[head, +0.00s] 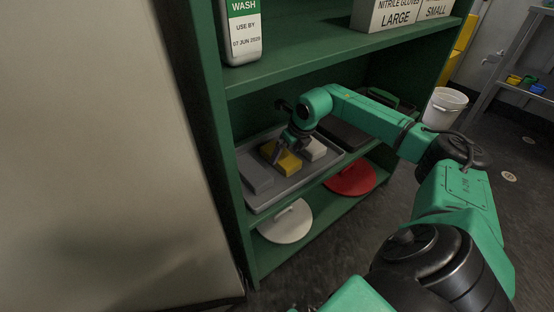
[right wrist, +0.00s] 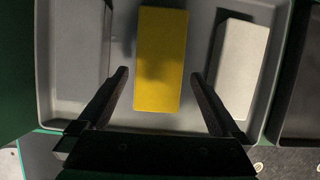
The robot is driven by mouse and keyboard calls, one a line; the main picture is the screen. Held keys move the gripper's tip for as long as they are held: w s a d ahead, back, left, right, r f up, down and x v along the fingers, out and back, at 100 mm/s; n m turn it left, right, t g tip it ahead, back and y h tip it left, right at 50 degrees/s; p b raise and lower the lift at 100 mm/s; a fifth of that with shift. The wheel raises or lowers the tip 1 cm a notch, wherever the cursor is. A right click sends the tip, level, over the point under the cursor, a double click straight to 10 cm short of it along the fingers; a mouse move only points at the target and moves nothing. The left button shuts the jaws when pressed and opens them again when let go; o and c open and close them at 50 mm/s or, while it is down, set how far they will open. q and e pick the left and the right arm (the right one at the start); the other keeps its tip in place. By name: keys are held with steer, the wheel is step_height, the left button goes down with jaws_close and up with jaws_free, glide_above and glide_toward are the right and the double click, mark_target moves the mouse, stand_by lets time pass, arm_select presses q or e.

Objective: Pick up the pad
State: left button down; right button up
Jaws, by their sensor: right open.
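A yellow pad (head: 287,161) lies in a grey tray (head: 326,166) on the middle shelf of a green shelving unit, between a grey block (head: 255,175) and a lighter, whitish block (head: 314,149). My right gripper (head: 277,153) reaches down over the yellow pad. In the right wrist view, the yellow pad (right wrist: 161,60) lies ahead of the open right gripper (right wrist: 160,78), whose fingers stand on either side of its near end with gaps. I cannot tell its height above the pad. My left gripper is not in view.
A dark tray (head: 343,133) stands beside the grey tray. A white round lid (head: 285,222) and a red one (head: 350,180) lie on the shelf below. A wash bottle (head: 242,30) and glove boxes (head: 400,12) stand on the shelf above.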

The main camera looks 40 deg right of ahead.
mark_target(286, 156)
steer(key=shift+x, duration=1.1)
steer(key=shift+w+a+f, duration=0.1)
steer(key=shift+w+f, duration=0.05)
steer(key=shift+f, duration=0.15)
steer(key=c, duration=1.2)
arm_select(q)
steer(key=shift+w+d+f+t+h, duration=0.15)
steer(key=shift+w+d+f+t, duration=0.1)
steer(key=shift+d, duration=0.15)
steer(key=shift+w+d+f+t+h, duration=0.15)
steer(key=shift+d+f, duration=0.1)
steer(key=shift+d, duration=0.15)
arm_select(e)
steer(key=shift+o, duration=0.2)
steer(key=shift+r, duration=0.1)
